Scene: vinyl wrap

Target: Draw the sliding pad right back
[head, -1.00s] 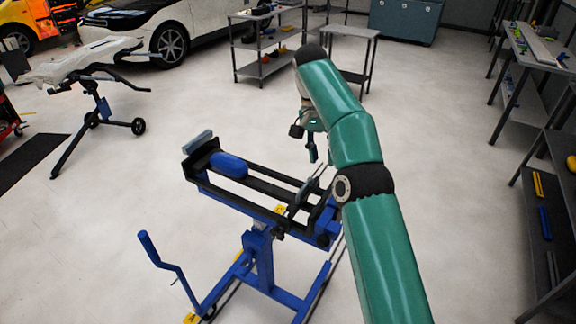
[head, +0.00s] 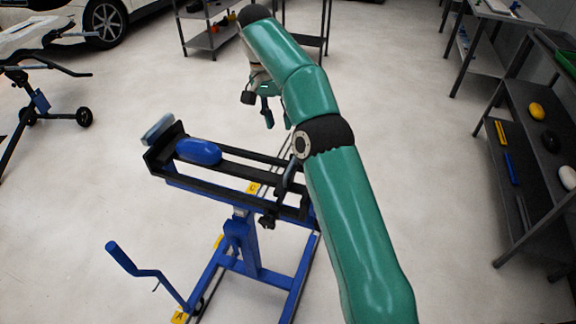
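A blue padded block (head: 198,151), which looks like the sliding pad, sits on the black rails (head: 238,167) of a blue stand (head: 241,238), near the rails' left end. A flat grey-blue plate (head: 158,129) stands at that left end, beside the pad. My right gripper (head: 277,118) points down beyond the right half of the rails, with its two dark green fingers apart and nothing between them. It is clear of the pad, to its right. My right arm covers the right end of the rails. My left gripper is out of view.
A blue crank handle (head: 146,268) sticks out at the stand's lower left. Grey shelves (head: 535,150) with small items line the right side. A wheeled stand (head: 35,95) is at the left. The floor between is clear.

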